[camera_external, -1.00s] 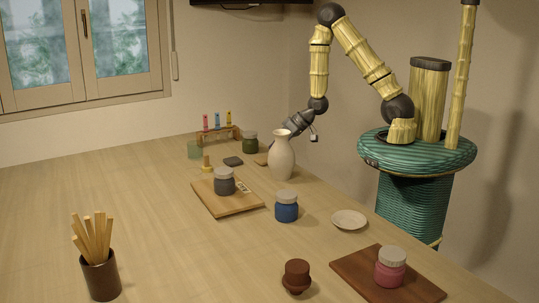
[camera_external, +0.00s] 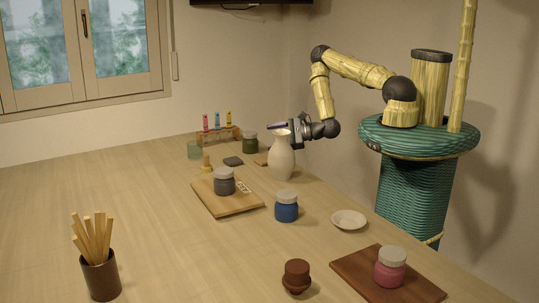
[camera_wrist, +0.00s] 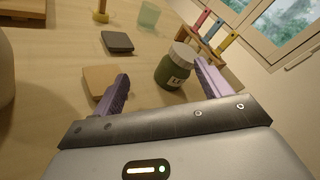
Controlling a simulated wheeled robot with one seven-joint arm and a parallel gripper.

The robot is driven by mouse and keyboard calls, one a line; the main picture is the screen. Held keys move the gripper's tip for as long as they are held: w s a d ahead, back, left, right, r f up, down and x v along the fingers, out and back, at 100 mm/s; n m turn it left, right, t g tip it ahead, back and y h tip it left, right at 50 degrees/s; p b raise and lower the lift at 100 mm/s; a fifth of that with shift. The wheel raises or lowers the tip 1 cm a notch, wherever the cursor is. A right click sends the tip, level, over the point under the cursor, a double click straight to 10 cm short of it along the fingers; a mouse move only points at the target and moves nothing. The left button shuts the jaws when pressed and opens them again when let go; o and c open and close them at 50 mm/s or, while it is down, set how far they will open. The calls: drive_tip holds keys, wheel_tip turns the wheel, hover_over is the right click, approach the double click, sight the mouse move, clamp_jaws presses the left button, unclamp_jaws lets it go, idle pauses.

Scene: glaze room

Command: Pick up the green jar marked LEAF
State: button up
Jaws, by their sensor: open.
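The green jar (camera_wrist: 174,72) has a pale lid and a white label on its side, too small to read fully. In the wrist view it stands upright between the fingertips of my gripper (camera_wrist: 165,78), nearer the right finger and apart from both. In the external view the green jar (camera_external: 250,141) stands at the back of the table, just left of the white vase. My gripper (camera_external: 285,126) is open and empty, partly hidden behind the vase's neck in that view.
The white vase (camera_external: 281,160) stands close to my gripper. A dark flat block (camera_wrist: 117,42) and a tan block (camera_wrist: 101,82) lie left of the jar. A blue jar (camera_external: 286,207) stands farther forward.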

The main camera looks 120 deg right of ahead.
sight(250, 143)
drive_tip(key=s+m+h, duration=0.1)
drive_tip(key=s+m, duration=0.1)
drive_tip(key=m, duration=0.1)
drive_tip(key=s+m+h, duration=0.1)
drive_tip(key=s+m, duration=0.1)
drive_tip(key=m, duration=0.1)
drive_tip(key=s+a+m+h, duration=0.1)
drive_tip(key=m, duration=0.2)
drive_tip(key=shift+s+f+t+p, duration=0.3)
drive_tip(key=shift+s+f, duration=0.1)
drive_tip(key=shift+w, duration=0.1)
drive_tip(key=b+x, duration=0.4)
drive_tip(key=b, duration=0.2)
drive_tip(key=b+x, duration=0.5)
drive_tip(key=b, duration=0.1)
drive_tip(key=shift+w+d+f, duration=0.15)
drive_tip(key=shift+f, duration=0.1)
drive_tip(key=shift+w+d+r, duration=0.35)
drive_tip(key=shift+w+d, duration=0.35)
drive_tip(key=shift+w, duration=0.05)
drive_tip(key=shift+w+d+f, duration=0.1)
drive_tip(key=shift+w+d, duration=0.1)
